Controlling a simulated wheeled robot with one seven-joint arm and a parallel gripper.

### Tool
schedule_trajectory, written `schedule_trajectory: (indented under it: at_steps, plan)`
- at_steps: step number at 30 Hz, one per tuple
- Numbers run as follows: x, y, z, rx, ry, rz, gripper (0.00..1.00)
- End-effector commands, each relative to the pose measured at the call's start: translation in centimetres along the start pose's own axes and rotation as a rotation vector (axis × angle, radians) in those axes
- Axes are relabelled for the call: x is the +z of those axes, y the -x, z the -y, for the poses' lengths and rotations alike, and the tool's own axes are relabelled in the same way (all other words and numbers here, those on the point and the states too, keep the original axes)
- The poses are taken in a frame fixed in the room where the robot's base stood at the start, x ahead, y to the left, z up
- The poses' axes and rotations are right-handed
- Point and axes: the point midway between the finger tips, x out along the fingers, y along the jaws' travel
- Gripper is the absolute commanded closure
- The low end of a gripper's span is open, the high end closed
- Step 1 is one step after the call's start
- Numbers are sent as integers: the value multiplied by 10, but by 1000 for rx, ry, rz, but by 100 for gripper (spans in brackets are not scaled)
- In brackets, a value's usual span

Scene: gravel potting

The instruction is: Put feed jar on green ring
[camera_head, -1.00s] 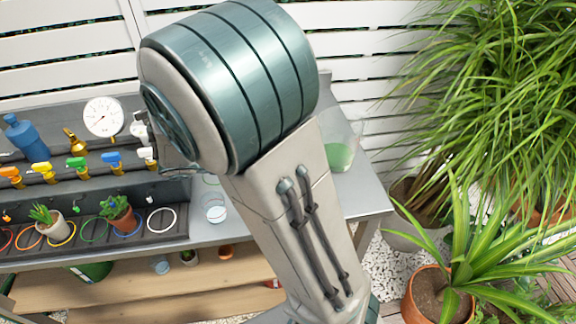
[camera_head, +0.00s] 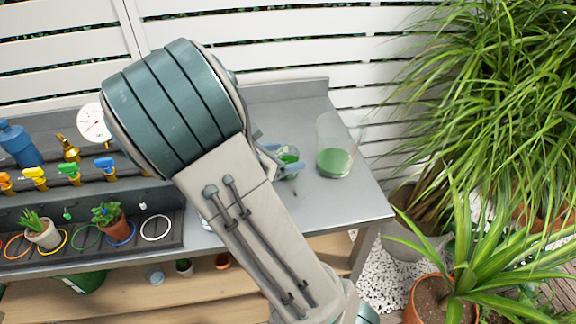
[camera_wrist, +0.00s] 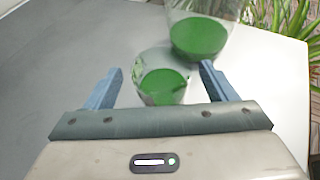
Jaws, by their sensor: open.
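A small clear jar with green liquid, which looks like the feed jar (camera_wrist: 163,86), stands on the bench between the two blue fingers of my gripper (camera_wrist: 161,72) in the wrist view. The fingers are open, with gaps on both sides of the jar. In the head view the jar (camera_head: 289,154) shows partly behind my gripper (camera_head: 281,163). The green ring (camera_head: 85,238) lies on the dark tray at the left and looks empty, between a yellow ring and a blue ring.
A larger clear vessel with green liquid (camera_head: 334,160) stands just beyond the jar. Potted plants stand by the yellow ring (camera_head: 43,232) and on the blue ring (camera_head: 110,220). A white ring (camera_head: 156,228) is empty. Colored taps line the tray's back. The bench's right front is clear.

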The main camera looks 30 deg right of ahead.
Motion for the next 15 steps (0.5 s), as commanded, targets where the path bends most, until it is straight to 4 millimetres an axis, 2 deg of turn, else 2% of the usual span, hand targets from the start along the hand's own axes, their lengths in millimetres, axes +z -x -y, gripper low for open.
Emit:
schedule_trajectory:
  at_steps: [1, 6, 14, 15]
  plan:
    - [-3, -10, 3, -6, 2, 3, 22]
    - [-3, -30, 3, -3, 0, 1, 22]
    - [-2, -34, 2, -1, -1, -1, 22]
    - [-2, -34, 2, -1, -1, -1, 25]
